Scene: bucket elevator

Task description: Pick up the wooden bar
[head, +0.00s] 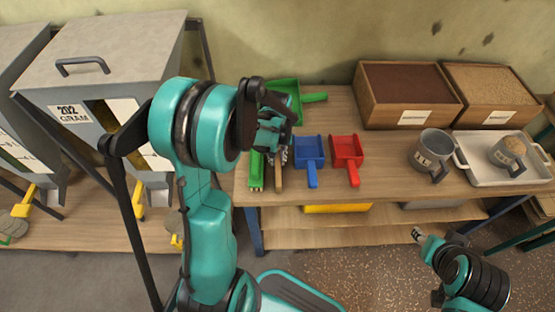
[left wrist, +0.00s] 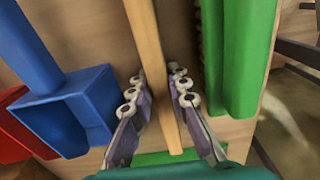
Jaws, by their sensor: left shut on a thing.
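The wooden bar (head: 278,180) lies near the front edge of the wooden table (head: 385,183), between a green piece and a blue scoop. Its far part is hidden under my left gripper (head: 281,155) in the head view. In the left wrist view the bar (left wrist: 147,45) runs lengthwise between the two fingers of my left gripper (left wrist: 156,78), which is shut on it. My right gripper (head: 418,236) is low at the right, in front of the table and away from the bar; its finger opening is too small to tell.
The green piece (head: 255,172) is close on the left; the blue scoop (head: 309,153) and red scoop (head: 347,152) are on the right. A green scoop (head: 287,90) lies behind. Farther right are two filled wooden boxes (head: 408,95), a grey mug (head: 431,148) and a white tray (head: 500,179).

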